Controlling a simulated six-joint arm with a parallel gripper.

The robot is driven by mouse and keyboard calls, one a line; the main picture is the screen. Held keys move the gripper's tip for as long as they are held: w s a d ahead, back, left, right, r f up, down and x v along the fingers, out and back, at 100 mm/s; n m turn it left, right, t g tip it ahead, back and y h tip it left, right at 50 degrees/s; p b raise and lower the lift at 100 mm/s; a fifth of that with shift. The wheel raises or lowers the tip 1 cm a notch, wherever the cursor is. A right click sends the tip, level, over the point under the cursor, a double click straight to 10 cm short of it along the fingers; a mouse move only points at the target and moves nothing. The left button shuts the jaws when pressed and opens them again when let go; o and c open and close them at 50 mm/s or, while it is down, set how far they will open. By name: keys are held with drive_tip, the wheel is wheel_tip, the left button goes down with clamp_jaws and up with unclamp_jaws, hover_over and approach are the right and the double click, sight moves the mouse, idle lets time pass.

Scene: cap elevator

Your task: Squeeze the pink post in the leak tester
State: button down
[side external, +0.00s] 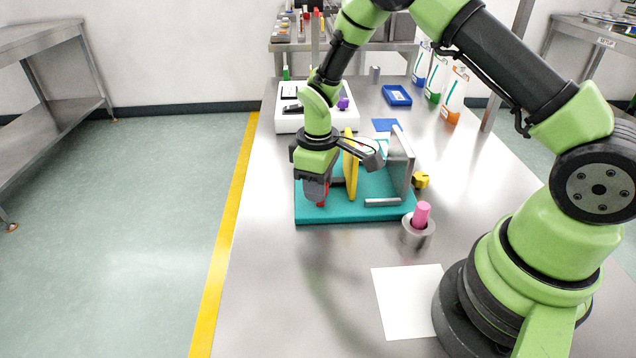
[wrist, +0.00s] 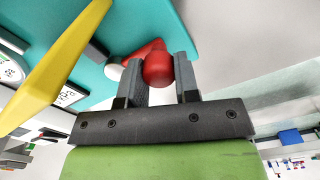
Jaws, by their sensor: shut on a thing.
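The pink post (side external: 422,214) stands upright in a round metal holder (side external: 417,236) on the table, outside the leak tester and near its front right corner. The leak tester has a teal base (side external: 345,208), a yellow upright plate (side external: 351,170) and a grey upright plate (side external: 400,165) with open space between them. My gripper (side external: 319,198) is at the left side of the tester. In the wrist view my gripper (wrist: 160,75) is shut on a red knob (wrist: 158,67) at the end of a red crank arm. The crank's far end is partly hidden.
A white device (side external: 300,118) with a purple knob stands behind the tester. A yellow block (side external: 421,180) sits right of it, and a blue tray (side external: 396,96) lies farther back. A white sheet (side external: 405,300) lies near my base. The front left table is clear.

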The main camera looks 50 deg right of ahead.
drive_tip(key=shift+w, duration=0.1)
drive_tip(key=m, duration=0.1)
drive_tip(key=w+a+m, duration=0.1)
drive_tip(key=m, duration=0.1)
drive_tip(key=shift+w, duration=0.25)
drive_tip(key=m, duration=0.1)
drive_tip(key=w+m, duration=0.1)
drive_tip(key=m, duration=0.1)
drive_tip(key=shift+w+a, duration=0.2)
drive_tip(key=w+m, duration=0.2)
drive_tip(key=m, duration=0.1)
drive_tip(key=shift+w+d+m, duration=0.1)
drive_tip(key=shift+w+m, duration=0.2)
drive_tip(key=shift+m, duration=0.4)
drive_tip(key=shift+w+m, duration=0.25)
drive_tip(key=shift+m, duration=0.45)
drive_tip(key=shift+w, duration=0.1)
drive_tip(key=c, duration=0.8)
unclamp_jaws()
drive_tip(key=shift+c, duration=0.2)
drive_tip(key=shift+r, duration=0.1)
